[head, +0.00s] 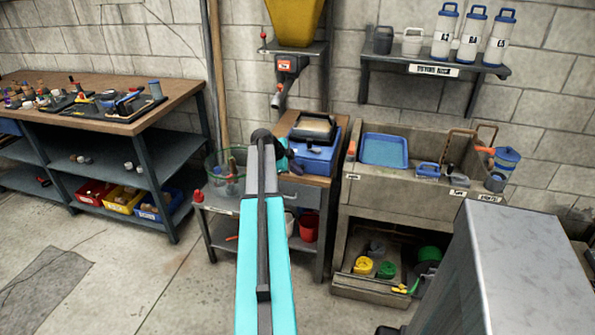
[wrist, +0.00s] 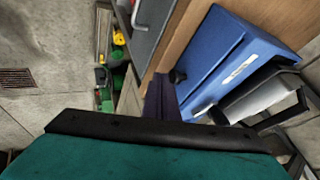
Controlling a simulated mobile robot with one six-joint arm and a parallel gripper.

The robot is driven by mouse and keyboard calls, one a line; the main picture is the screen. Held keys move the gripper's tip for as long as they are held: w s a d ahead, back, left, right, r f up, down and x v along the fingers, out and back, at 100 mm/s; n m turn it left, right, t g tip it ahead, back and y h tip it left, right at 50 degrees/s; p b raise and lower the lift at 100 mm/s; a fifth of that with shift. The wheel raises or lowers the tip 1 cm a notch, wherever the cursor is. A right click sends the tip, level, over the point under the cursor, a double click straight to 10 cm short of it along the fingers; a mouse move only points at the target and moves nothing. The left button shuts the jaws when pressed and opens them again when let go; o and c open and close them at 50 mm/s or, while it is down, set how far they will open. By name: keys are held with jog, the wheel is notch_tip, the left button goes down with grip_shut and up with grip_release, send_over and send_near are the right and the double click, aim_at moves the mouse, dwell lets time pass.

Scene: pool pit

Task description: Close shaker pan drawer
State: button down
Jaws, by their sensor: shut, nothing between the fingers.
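The shaker is a blue box (head: 318,160) with a dark-framed tray on top, standing on the wooden bench in the head view. In the wrist view the blue box (wrist: 235,55) fills the upper right, with a white label on its side. A small dark knob (wrist: 178,75) shows at its near face, probably on the pan drawer. How far the drawer is out I cannot tell. My gripper (wrist: 160,92) is shut and empty, its dark tip just below the knob; contact is unclear.
A concrete sink (head: 405,195) with a blue tray (head: 384,150) stands to the right. A wire basket (head: 226,170) is left of my arm. A yellow hopper (head: 295,20) hangs above the bench. A grey metal block (head: 510,270) is at lower right.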

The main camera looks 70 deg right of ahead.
jog(key=a+f+b+v, duration=0.1)
jog(key=a+b+v, duration=0.1)
jog(key=v, duration=0.9)
jog(key=shift+s, duration=0.35)
jog(key=shift+a, duration=0.2)
